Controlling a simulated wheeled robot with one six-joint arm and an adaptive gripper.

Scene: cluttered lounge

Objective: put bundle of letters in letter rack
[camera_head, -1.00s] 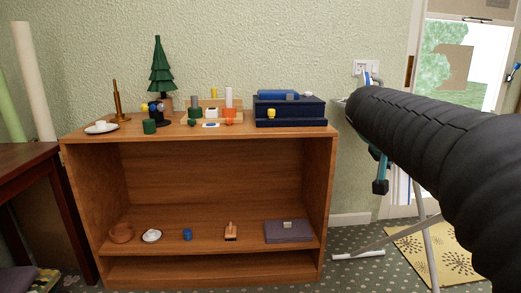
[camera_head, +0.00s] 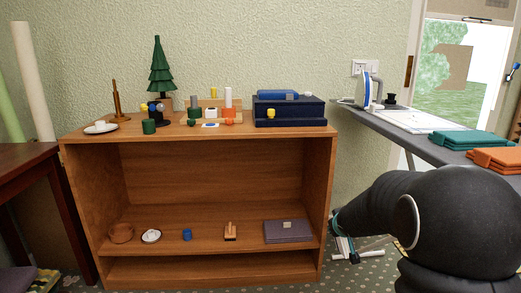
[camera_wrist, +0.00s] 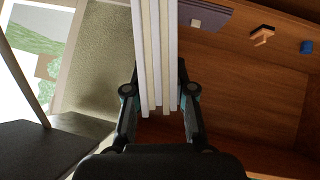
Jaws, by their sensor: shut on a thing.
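My gripper (camera_head: 344,250) is low, just right of the wooden shelf unit in the head view. In the wrist view my gripper (camera_wrist: 158,88) is shut on the bundle of letters (camera_wrist: 154,45), which shows as several pale, edge-on strips between the fingers. Only a small pale part of the bundle (camera_head: 343,243) shows in the head view. No letter rack can be picked out with certainty. A tan wooden stand (camera_head: 207,103) on the unit's top is partly hidden by small objects.
The wooden shelf unit (camera_head: 322,185) holds a dark flat box (camera_head: 290,108), a small tree (camera_head: 160,70) and other clutter on top. A purple book (camera_head: 288,231) lies on its lower shelf. An ironing board (camera_head: 425,150) with an iron and folded cloths stands at right.

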